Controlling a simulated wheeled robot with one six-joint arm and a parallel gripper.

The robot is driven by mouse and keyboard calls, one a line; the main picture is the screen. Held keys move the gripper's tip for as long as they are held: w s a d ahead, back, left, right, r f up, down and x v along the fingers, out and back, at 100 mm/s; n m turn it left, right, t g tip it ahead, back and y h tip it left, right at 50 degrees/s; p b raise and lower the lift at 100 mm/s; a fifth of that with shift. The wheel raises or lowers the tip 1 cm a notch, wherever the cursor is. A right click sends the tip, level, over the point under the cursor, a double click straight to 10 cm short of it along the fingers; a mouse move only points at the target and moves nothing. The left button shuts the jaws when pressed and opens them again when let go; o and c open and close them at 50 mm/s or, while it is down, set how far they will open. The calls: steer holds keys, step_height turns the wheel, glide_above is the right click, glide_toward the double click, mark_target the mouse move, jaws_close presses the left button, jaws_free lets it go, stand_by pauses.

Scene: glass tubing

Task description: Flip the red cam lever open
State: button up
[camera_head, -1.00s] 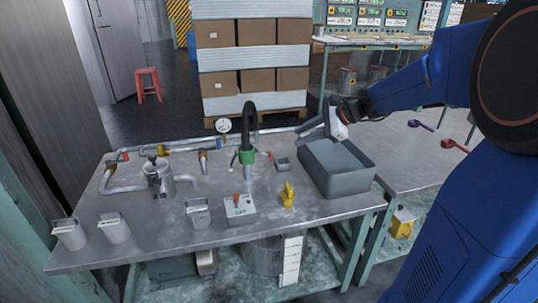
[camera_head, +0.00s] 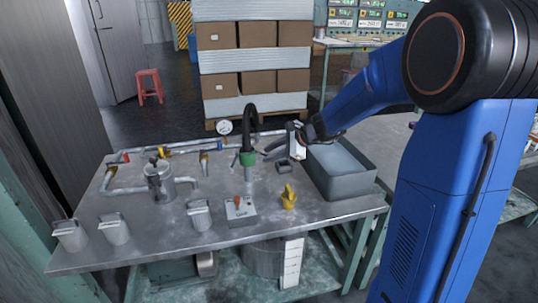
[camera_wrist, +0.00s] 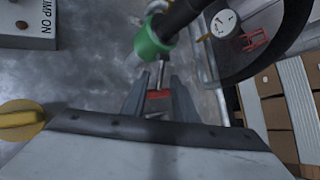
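The green coupling (camera_head: 247,158) with a black hose stands near the back middle of the metal table; it also shows in the wrist view (camera_wrist: 152,38). The red lever (camera_wrist: 159,94) shows in the wrist view just below the coupling, between my two grey fingers. My gripper (camera_head: 266,153) reaches in from the right, close beside the coupling, and hides the lever in the head view. In the wrist view my gripper's fingers (camera_wrist: 160,92) stand apart on either side of the lever. Whether they touch it is unclear.
A grey bin (camera_head: 340,170) stands on the right, beneath my arm. A yellow valve handle (camera_head: 288,197), a switch box (camera_head: 240,209) and a small grey block (camera_head: 284,167) are nearby. A gauge (camera_head: 224,127) and pipes lie behind.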

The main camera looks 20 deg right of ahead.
steer(key=shift+w+a+f, duration=0.25)
steer(key=shift+f, duration=0.1)
jaws_close()
steer(key=shift+r, duration=0.15)
steer(key=shift+a+r+n+h, duration=0.1)
steer(key=shift+r+n+h, duration=0.3)
steer(key=shift+h, duration=0.7)
steer(key=shift+a+r+n+h, duration=0.1)
steer(key=shift+r+n+h, duration=0.3)
steer(key=shift+h, duration=0.7)
steer(key=shift+r+g+h, duration=0.15)
steer(key=shift+g+h, duration=0.15)
steer(key=shift+h, duration=0.1)
